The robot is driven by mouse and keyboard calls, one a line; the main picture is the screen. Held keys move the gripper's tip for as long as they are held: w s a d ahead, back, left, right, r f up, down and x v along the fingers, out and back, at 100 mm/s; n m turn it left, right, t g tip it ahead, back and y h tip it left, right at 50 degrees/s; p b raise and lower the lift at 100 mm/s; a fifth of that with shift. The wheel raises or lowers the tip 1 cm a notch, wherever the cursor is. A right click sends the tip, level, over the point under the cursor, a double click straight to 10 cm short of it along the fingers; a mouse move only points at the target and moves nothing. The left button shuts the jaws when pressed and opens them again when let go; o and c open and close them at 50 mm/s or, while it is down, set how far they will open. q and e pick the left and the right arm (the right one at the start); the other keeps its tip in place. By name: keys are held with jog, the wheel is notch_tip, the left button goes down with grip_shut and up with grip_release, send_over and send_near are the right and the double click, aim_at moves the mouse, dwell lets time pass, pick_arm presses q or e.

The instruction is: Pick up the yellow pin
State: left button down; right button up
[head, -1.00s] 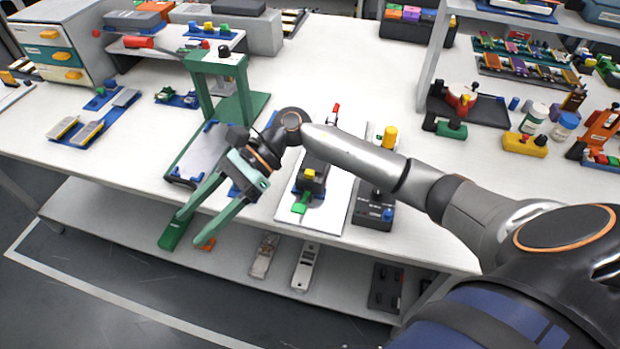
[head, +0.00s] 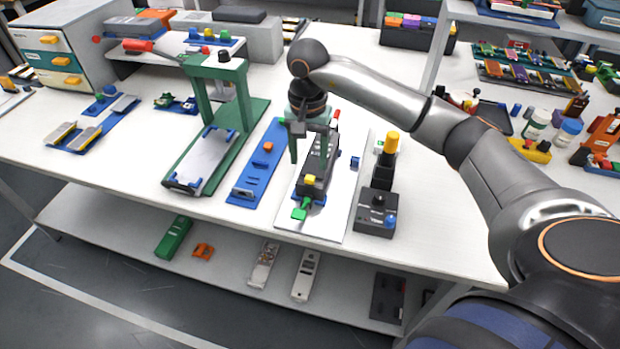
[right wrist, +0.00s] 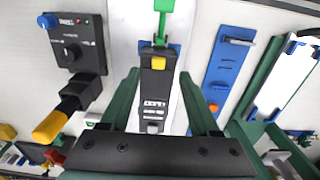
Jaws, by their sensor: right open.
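A small yellow pin-like block (head: 310,179) sits on the near part of a black device (head: 318,167); in the right wrist view the yellow block (right wrist: 158,63) lies between the fingertips, not visibly touching them. A larger yellow cylinder (head: 391,143) stands upright in a black holder to the right; it also shows in the right wrist view (right wrist: 52,125). I cannot tell for certain which one is the named pin. My right gripper (head: 308,158) points down over the black device, open and empty, its fingers on either side. My left gripper is not in view.
A black control box (head: 375,212) with a blue knob stands right of the white board (head: 343,205) under the device. A blue tray (head: 243,185) lies left of it, then a green press frame (head: 241,140). A green lever (head: 300,210) sticks out at the device's near end.

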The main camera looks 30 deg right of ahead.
aim_at(310, 177)
jog(key=f, duration=0.2)
jog(key=f+p, duration=0.1)
jog(key=f, duration=0.2)
jog(key=shift+d+f, duration=0.2)
jog(key=shift+f, duration=0.15)
grip_shut()
dwell(0.3)
